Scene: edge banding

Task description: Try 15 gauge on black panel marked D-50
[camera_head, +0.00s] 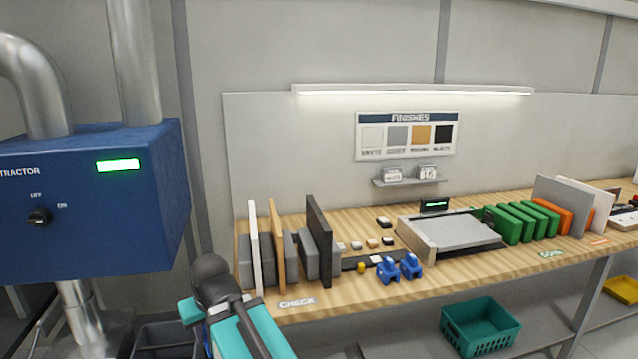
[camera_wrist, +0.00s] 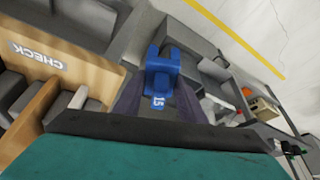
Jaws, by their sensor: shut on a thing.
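My gripper (camera_wrist: 158,98) is shut on a blue gauge (camera_wrist: 163,68) marked 15 in the wrist view. In the head view my arm covers the lower left and my jaws cannot be made out. A black panel (camera_head: 318,230) stands upright at the bench's left end, right of a wood-coloured panel (camera_head: 277,240) and a white panel (camera_head: 253,245). Grey blocks stand between the panels. No D-50 mark is readable. In the wrist view, the held gauge is apart from the white panel (camera_wrist: 79,97) and wood-coloured panel (camera_wrist: 32,118).
Two other blue gauges (camera_head: 400,268) stand on the bench (camera_head: 345,303), right of the panels. A CHECK label (camera_head: 297,303) is on its front edge. A grey-topped unit (camera_head: 450,232) and green pieces (camera_head: 520,222) stand farther right. A blue extractor box (camera_head: 85,200) is at left.

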